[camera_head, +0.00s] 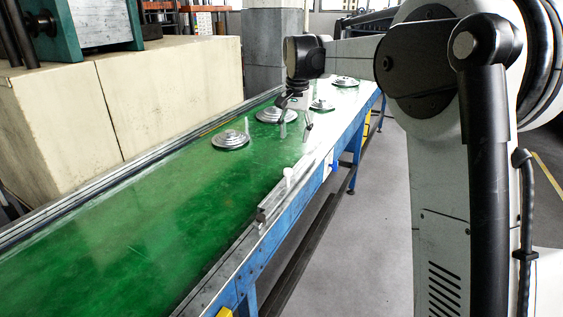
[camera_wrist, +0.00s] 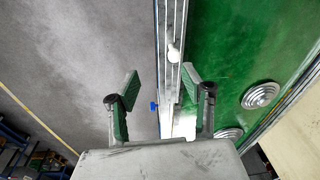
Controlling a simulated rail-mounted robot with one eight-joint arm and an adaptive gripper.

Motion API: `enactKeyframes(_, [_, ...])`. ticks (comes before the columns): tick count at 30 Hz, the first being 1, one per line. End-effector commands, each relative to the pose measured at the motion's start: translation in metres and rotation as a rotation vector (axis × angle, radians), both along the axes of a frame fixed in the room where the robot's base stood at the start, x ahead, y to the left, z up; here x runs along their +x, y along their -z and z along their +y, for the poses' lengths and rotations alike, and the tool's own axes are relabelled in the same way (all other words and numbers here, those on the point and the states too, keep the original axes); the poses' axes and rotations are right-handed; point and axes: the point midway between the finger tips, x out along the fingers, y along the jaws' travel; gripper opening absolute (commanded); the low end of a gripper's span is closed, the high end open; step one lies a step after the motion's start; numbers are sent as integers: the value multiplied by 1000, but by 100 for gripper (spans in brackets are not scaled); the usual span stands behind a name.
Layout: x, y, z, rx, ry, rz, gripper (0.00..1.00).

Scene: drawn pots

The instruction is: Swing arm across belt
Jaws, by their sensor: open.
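The green belt (camera_head: 150,230) runs from the near left to the far right in the head view. It fills the right side of the wrist view (camera_wrist: 225,50). My gripper (camera_head: 295,125) hangs pointing down near the belt's right edge. In the wrist view my gripper (camera_wrist: 160,88) is open and empty, its fingers spread over the metal side rail (camera_wrist: 170,70). Stepped silver pots or lids lie on the belt: one nearest (camera_head: 231,140), one behind it (camera_head: 275,116), one right of my gripper (camera_head: 321,105) and one farthest (camera_head: 346,82). Two show in the wrist view (camera_wrist: 261,95) (camera_wrist: 228,134).
A small white knob (camera_head: 290,174) stands on the near rail. A cream block (camera_head: 170,90) with a green machine (camera_head: 95,25) flanks the belt's far side. Grey floor (camera_head: 375,220) lies right of the belt. The near part of the belt is clear.

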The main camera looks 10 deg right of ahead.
Motion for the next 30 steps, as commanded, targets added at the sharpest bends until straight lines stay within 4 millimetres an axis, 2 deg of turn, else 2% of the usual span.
enactKeyframes(1, [16,1,0,2,18,17,43])
enactKeyframes(6, [53,16,-1,7,79,71,43])
enactKeyframes(12, [78,33,-1,9,125,116,43])
enactKeyframes(22, [85,55,-1,10,142,131,43])
enactKeyframes(30, [85,103,-1,9,142,130,43])
